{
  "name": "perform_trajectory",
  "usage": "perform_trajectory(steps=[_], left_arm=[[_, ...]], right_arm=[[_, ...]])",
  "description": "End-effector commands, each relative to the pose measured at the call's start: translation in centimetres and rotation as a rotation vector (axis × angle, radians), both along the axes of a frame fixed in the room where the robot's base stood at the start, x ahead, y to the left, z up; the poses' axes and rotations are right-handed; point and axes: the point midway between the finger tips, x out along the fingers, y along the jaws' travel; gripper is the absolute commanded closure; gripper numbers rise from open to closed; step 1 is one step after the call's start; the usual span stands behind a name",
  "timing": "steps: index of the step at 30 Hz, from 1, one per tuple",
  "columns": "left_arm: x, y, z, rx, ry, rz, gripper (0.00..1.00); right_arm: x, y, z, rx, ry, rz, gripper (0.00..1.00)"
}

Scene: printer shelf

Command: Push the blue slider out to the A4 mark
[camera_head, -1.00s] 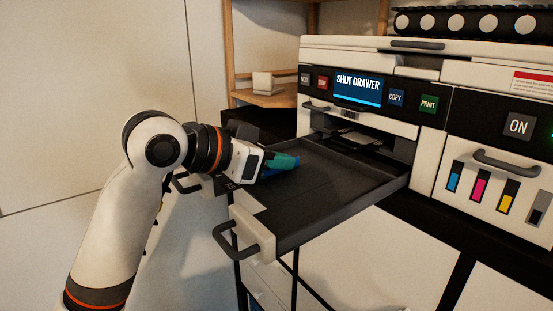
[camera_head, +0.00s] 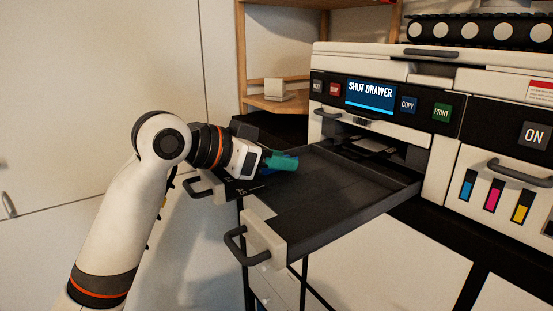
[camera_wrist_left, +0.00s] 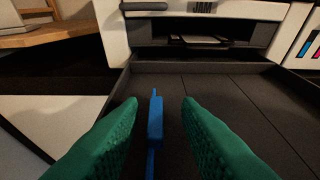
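The blue slider (camera_wrist_left: 155,122) stands upright on the dark floor of the pulled-out paper drawer (camera_head: 330,190). In the left wrist view it lies between the two green fingers of my left gripper (camera_wrist_left: 160,104), with gaps showing on both sides. In the head view my left gripper (camera_head: 282,162) is low over the drawer's left part, and only a bit of blue shows by its fingers. Small white marks (camera_head: 238,191) show on the drawer's left side, too small to read, so I cannot tell which is A4. My right gripper is out of view.
The printer's screen (camera_head: 370,95) reads SHUT DRAWER. A handle (camera_head: 236,243) sticks out from the drawer's front, and another handle (camera_head: 199,184) is left of it. A wooden shelf (camera_head: 275,103) stands behind. The drawer floor right of my gripper is bare.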

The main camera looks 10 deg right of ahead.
Motion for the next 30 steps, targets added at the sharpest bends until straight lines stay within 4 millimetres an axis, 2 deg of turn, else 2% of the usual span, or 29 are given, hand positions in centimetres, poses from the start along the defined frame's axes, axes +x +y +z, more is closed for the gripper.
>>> perform_trajectory(steps=[4,8,15,21,25,30], left_arm=[[-0.1,0.3,0.0,0.0,0.0,0.001,0.7],[-0.5,1.6,0.3,-0.001,-0.003,0.001,0.7],[-2.1,6.0,2.1,0.0,-0.005,0.003,0.7],[-3.3,9.1,3.7,-0.001,-0.004,0.003,0.7],[-3.7,10.1,4.3,0.001,-0.002,0.001,0.7],[-3.9,10.5,4.6,-0.001,0.0,0.0,0.7]], right_arm=[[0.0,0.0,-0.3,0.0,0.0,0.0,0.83],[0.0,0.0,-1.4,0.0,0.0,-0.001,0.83],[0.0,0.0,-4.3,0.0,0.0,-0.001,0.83],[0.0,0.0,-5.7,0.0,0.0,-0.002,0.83],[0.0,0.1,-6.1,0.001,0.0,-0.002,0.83],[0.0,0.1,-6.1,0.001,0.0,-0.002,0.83]])
